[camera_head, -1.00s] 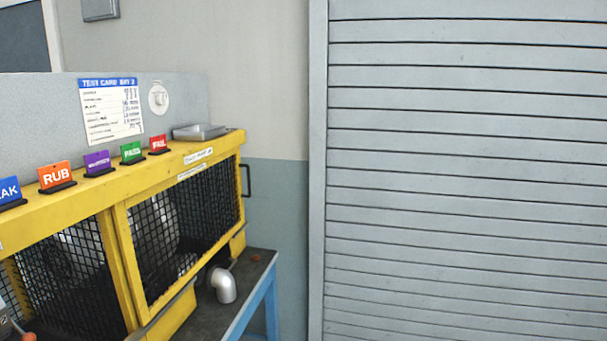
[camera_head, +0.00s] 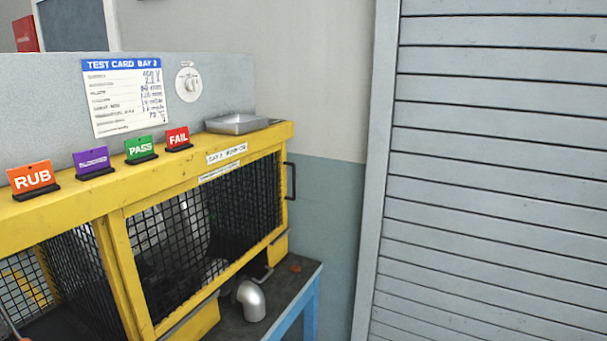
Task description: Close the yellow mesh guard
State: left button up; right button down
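The yellow mesh guard (camera_head: 208,176) has a yellow frame with black mesh and stands on the bench against the grey back panel. Its right-hand panel shows a black handle (camera_head: 290,181) at its far right edge. Dark and metallic parts show dimly behind the mesh. From this angle I cannot tell for sure whether that panel is fully shut. Neither of my grippers shows in the view.
A silver elbow pipe (camera_head: 250,300) lies on the bench (camera_head: 298,286). A grey shutter (camera_head: 500,180) fills the right.

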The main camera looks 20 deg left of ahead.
aim_at(115, 221)
jog(key=i+u, duration=0.25)
jog(key=i, duration=0.25)
jog(key=i+l+u, duration=0.1)
jog(key=i+u, duration=0.2)
jog(key=i, duration=0.2)
